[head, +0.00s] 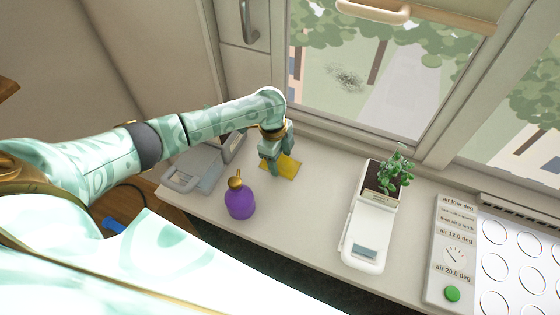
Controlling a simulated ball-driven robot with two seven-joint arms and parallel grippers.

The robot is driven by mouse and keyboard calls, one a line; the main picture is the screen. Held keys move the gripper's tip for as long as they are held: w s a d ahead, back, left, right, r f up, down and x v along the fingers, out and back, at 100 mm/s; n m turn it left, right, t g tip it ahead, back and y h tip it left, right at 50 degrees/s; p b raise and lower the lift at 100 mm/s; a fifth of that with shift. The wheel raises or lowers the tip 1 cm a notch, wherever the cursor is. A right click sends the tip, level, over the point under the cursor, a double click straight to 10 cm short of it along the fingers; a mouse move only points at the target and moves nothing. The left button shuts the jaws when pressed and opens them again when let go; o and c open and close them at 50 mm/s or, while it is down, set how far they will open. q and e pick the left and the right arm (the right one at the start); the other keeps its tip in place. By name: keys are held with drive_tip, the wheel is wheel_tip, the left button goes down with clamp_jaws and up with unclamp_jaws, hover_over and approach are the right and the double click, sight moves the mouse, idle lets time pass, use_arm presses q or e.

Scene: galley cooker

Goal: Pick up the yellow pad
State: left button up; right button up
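The yellow pad (288,168) lies flat on the pale counter below the window. My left gripper (277,160) reaches down over the pad's upper left part and hides some of it. Its two fingers look spread apart. Whether the fingertips touch the pad cannot be told from this view. My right gripper is not in view.
A purple bottle (239,202) with a gold top stands left of the pad, near the counter's front edge. A grey container (195,166) is farther left. A white scale-like device (366,238) and a potted plant (396,172) stand right. Counter between pad and device is clear.

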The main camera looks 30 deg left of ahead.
use_arm(q)
drive_tip(key=shift+r, duration=0.45)
wheel_tip(320, 180, up, 3)
drive_tip(key=shift+f+p, duration=0.1)
drive_tip(key=shift+p, duration=0.65)
drive_tip(key=s+d+r+p, duration=0.5)
drive_tip(key=s+d+r, duration=0.4)
drive_tip(key=s+d, duration=0.1)
drive_tip(key=shift+r, duration=0.15)
drive_tip(key=shift+o, duration=0.4)
